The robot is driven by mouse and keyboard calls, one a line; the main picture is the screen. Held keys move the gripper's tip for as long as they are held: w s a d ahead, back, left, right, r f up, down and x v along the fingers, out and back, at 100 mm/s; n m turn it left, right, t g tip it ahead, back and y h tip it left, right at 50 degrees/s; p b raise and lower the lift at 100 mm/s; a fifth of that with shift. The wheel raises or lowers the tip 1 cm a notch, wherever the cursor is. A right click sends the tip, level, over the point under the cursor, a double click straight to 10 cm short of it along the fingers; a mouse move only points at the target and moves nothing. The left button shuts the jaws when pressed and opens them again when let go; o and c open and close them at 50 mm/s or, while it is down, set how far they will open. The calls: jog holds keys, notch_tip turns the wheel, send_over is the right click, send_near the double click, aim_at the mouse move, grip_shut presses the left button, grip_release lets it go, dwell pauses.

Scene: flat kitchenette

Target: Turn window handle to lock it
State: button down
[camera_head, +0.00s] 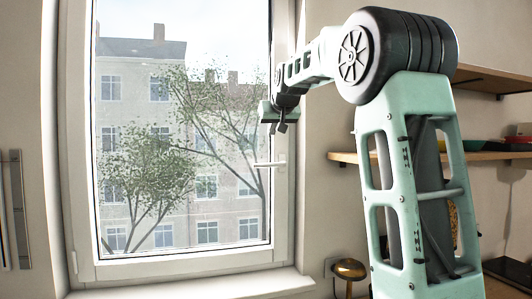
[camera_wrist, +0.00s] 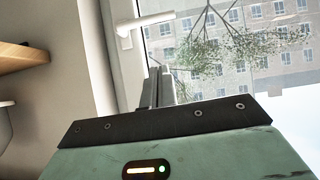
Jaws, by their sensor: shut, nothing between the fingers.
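The white window handle (camera_head: 268,164) sits on the right side of the window frame in the head view. Its lever lies about horizontal and points left over the glass. It also shows near the top of the wrist view (camera_wrist: 150,20), beyond my fingertips. My gripper (camera_head: 280,127) is above the handle in the head view, with its fingers pointing down. In the wrist view, my gripper's fingers (camera_wrist: 160,72) are together and empty. A visible gap separates them from the handle. The window (camera_head: 80,160) appears closed in its white frame.
Wooden shelves (camera_head: 345,157) are on the wall to the right, partly behind my arm. The white sill (camera_head: 235,287) runs below the window. The space in front of the glass is clear.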

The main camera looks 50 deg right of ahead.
jog(key=p, duration=0.4)
send_over(267, 165)
jog(key=s+a, duration=0.1)
jog(key=a, duration=0.1)
notch_tip(267, 165, down, 6)
jog(key=r, duration=0.1)
jog(key=shift+w+d+f+p, duration=0.15)
jog(key=shift+f+p, duration=0.55)
jog(key=shift+f, duration=1.55)
jog(key=shift+d, duration=0.1)
